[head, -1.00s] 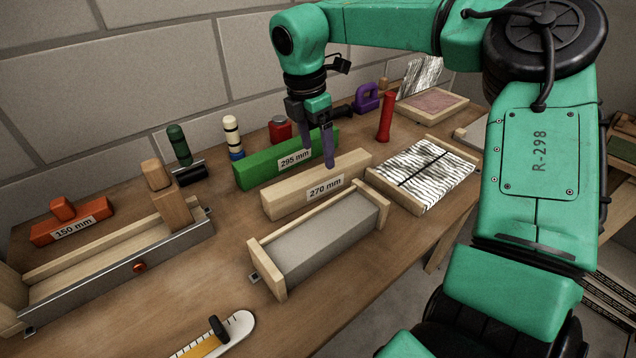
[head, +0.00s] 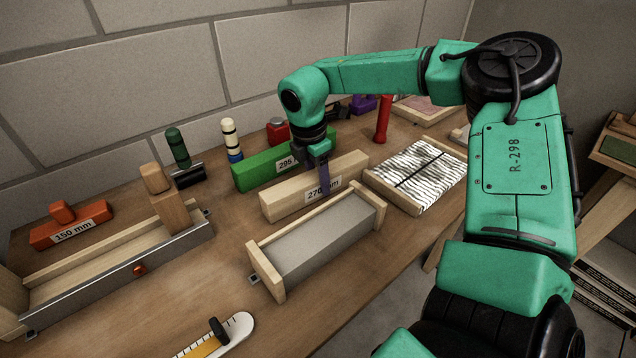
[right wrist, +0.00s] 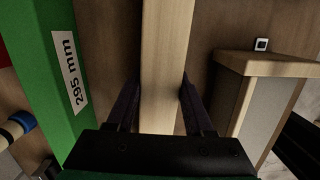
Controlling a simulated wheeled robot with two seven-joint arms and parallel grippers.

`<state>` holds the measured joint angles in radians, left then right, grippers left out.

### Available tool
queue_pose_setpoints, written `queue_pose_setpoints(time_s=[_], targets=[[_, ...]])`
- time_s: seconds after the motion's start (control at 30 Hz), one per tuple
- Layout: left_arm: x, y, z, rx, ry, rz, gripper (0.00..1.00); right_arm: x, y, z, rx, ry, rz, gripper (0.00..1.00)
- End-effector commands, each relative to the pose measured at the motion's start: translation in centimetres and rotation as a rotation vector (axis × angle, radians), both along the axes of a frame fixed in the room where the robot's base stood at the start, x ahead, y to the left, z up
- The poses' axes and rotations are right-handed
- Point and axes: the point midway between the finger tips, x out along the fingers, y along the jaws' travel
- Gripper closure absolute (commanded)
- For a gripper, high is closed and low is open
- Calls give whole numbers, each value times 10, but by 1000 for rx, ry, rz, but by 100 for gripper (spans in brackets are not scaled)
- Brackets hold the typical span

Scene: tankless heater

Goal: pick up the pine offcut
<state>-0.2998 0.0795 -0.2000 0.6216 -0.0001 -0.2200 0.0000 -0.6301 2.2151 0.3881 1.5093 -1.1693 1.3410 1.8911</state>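The pine offcut is a long pale wood block (head: 345,174) labelled 270 mm, lying on the bench between a green block and a grey-topped wooden frame. My right gripper (head: 319,170) is lowered over its middle, pointing down. One dark finger covers part of the label; the far finger is hidden behind the block. In the right wrist view, the fingers (right wrist: 160,88) stand on either side of the pine block (right wrist: 166,40), very close to its sides. They look open around it, with no clear grip. My left gripper is not in view.
The green 295 mm block (head: 262,168) lies close behind the offcut. The grey-topped frame (head: 318,243) stands close in front. A striped panel (head: 422,172) is to the right. A long metal-sided wooden fixture (head: 110,275) and an orange 150 mm block (head: 70,228) are at left.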

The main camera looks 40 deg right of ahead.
Motion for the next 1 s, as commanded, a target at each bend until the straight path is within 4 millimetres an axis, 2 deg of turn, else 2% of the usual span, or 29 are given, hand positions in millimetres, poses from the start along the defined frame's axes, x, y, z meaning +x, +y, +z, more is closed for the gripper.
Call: queue_pose_setpoints(time_s=[0.27,0.37,0.47,0.67,0.8,0.9,1.0], targets=[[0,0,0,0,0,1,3,1,0,2,0,-2,0,100],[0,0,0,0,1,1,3,1,0,9,-1,-3,0,100],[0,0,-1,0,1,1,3,1,0,25,-2,-6,1,100],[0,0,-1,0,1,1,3,1,0,80,-4,-7,0,100],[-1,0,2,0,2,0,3,1,0,132,-4,-7,-1,100],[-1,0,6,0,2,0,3,1,0,164,-3,-5,-1,100],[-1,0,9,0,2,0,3,1,0,187,-2,-3,-1,100]])
